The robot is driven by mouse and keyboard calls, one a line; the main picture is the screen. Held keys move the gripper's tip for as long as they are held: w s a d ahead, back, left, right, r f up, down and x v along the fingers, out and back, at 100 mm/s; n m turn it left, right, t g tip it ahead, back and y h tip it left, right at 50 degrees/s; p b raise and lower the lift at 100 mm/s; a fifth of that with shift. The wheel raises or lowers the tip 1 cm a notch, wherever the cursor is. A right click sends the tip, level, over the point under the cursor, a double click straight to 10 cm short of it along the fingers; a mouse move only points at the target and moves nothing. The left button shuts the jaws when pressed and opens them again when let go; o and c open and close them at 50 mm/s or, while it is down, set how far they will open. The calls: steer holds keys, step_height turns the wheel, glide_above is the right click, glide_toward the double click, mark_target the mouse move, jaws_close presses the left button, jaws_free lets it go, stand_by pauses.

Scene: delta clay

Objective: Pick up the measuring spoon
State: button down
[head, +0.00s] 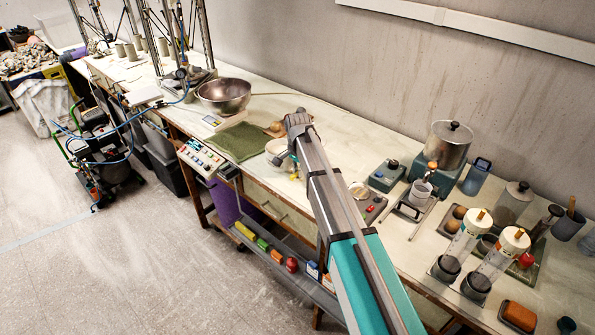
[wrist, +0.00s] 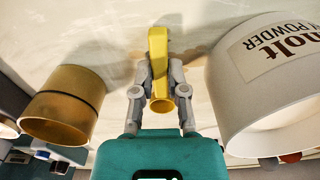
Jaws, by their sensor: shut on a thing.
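The yellow measuring spoon (wrist: 158,58) is in the middle of the wrist view, its handle pointing away and its small round cup towards me. My gripper (wrist: 158,78) is shut on it, with one grey finger on each side. I cannot tell whether the spoon touches the table or hangs just above it.
The white labelled tub (wrist: 262,90) stands close on the right in the wrist view, a gold-brown tin (wrist: 62,105) on the left. In the head view a metal bowl (head: 224,94) and green mat (head: 237,142) lie left; a steel pot (head: 447,146) stands right.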

steer(key=shift+r+p, duration=1.2)
steer(key=shift+r, duration=0.1)
steer(key=s+d+r+p, duration=0.6)
steer(key=s+r+p, duration=0.4)
steer(key=s, duration=0.2)
steer(key=shift+s, duration=0.3)
steer(key=shift+r, duration=0.1)
step_height(320, 180, down, 2)
steer(key=shift+f+b, duration=0.1)
steer(key=shift+b, duration=0.9)
